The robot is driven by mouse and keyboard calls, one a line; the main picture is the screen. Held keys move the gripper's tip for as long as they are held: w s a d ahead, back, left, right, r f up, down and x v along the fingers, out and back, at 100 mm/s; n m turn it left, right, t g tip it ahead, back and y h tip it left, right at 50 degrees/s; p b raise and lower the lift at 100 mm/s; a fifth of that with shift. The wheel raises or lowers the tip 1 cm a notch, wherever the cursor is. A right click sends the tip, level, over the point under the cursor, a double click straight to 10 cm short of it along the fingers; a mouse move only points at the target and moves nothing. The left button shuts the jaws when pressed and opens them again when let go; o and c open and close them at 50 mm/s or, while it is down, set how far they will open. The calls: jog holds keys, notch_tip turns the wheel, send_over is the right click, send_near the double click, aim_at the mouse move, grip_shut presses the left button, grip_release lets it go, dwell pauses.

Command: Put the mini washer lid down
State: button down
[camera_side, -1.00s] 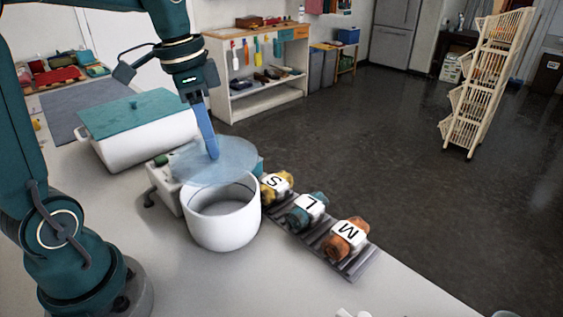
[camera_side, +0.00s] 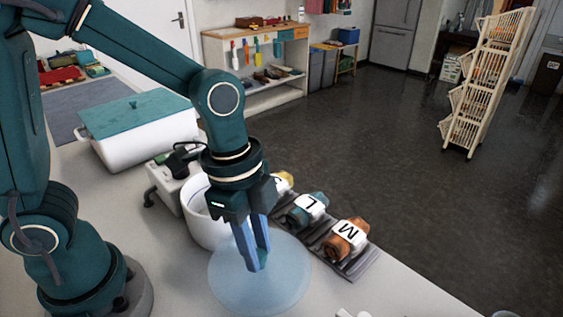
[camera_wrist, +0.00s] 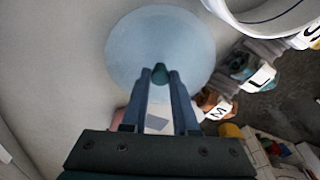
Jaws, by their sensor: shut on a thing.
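The mini washer lid (camera_side: 285,288) is a round, translucent pale blue disc lying roughly level in front of the washer, to its lower right in the side view. My gripper (camera_side: 257,266) points down and is shut on the lid's small dark green knob (camera_wrist: 160,72), which shows between the fingers in the wrist view. The lid (camera_wrist: 160,30) is low over the pale counter; I cannot tell whether it touches it. The white washer tub (camera_side: 203,226) stands uncovered behind my gripper, partly hidden by my arm. Its rim also shows in the wrist view (camera_wrist: 237,22).
Rolled cloths marked L (camera_side: 306,212) and M (camera_side: 346,238), and a partly hidden yellow one (camera_side: 285,181), lie on a grey slatted rack (camera_side: 362,268) right of the lid. A white box with a teal top (camera_side: 135,112) stands behind.

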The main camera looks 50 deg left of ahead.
jog(key=shift+f, duration=3.05)
jog(key=shift+f, duration=0.1)
jog(key=c, duration=0.7)
grip_release()
jog(key=r, duration=0.4)
jog(key=a+r, duration=0.1)
jog(key=r, duration=0.7)
jog(key=shift+s+a, duration=0.3)
jog(key=shift+a, duration=0.05)
jog(key=shift+s+a+r+n+t+y, duration=0.25)
jog(key=shift+s+a+n+t, duration=0.5)
jog(key=shift+a+n, duration=1.05)
jog(key=shift+s+a+r+n+t+y, duration=0.3)
jog(key=shift+s+a+n+t, duration=0.45)
jog(key=shift+n, duration=2)
jog(key=shift+s+a+r+n+t+y, duration=0.25)
jog(key=shift+s+a+n+t, duration=0.25)
jog(key=shift+a+n+t, duration=1.25)
